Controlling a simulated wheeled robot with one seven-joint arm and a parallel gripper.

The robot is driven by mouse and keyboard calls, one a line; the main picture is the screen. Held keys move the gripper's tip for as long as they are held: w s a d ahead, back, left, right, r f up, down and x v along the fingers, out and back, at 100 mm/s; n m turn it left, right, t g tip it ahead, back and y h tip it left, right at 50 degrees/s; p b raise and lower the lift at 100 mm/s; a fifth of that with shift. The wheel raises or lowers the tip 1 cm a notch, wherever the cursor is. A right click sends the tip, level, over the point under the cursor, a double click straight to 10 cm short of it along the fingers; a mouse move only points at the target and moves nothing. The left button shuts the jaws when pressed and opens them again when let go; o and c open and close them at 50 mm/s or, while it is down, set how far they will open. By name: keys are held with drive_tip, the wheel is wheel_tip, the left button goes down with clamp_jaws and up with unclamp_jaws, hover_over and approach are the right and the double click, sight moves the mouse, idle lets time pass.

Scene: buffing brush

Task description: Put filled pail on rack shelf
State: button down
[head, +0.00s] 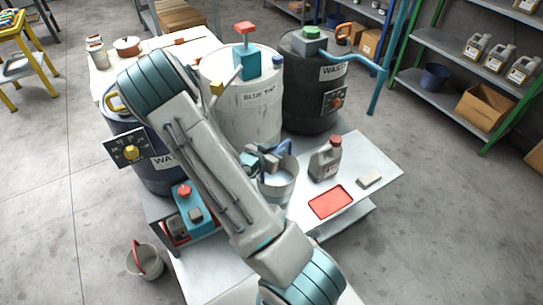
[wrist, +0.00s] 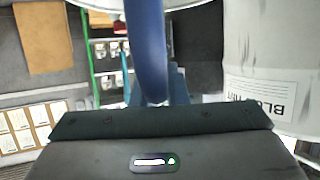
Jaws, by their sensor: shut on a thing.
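A light grey pail (head: 278,190) with a blue handle (head: 284,148) is at the middle of the white table, in front of the blue-tint drum. My gripper (head: 266,160) is shut on the blue handle at the pail's top. My arm hides part of the pail's left side, and I cannot tell whether its base touches the table. In the wrist view the blue handle (wrist: 147,50) runs up from my gripper's dark body. The rack (head: 460,50), with grey shelves and green posts, stands at the right; its lower shelf (head: 425,95) holds a dark bucket and a cardboard box.
A grey jug (head: 325,160), a red tray (head: 330,202) and a small pale block (head: 369,181) are right of the pail. The blue-tint drum (head: 242,105) and black waste drum (head: 310,95) stand behind. Another pail (head: 145,262) is on the floor. Floor before the rack is clear.

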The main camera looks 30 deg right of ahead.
wheel_tip(320, 180, down, 6)
drive_tip(key=w, duration=0.3)
drive_tip(key=shift+r, duration=0.25)
drive_tip(key=shift+f, duration=0.2)
drive_tip(key=c, duration=1.4)
unclamp_jaws()
drive_tip(key=shift+c, duration=0.2)
